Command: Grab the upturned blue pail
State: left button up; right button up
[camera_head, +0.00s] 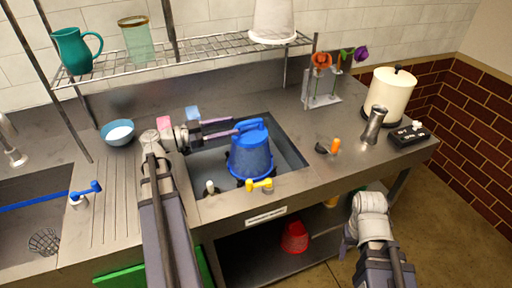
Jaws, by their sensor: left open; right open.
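The upturned blue pail (250,158) stands in the right-hand recessed sink basin, its narrow base upward. A blue piece lies across its top. My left gripper (236,126) reaches in from the left. Its fingers point right and are spread apart, with the tips at the upper left side of the pail. I cannot tell whether a finger touches it. My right gripper (347,240) is low at the right, in front of the counter and well away from the pail. Its fingers are small and partly hidden by the arm.
A yellow-handled tap piece (260,185) sits at the basin's front edge. A blue bowl (119,132) is behind my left arm. A flower rack (322,88), metal jug (374,125) and cream canister (389,96) stand right. A wire shelf (195,49) spans the back. A red pail (295,237) is below.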

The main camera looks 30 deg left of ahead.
aim_at(242, 124)
pick_arm(q)
jog(key=shift+b+x, duration=0.3)
jog(key=shift+x, duration=3.35)
jog(key=shift+f, duration=0.15)
grip_shut()
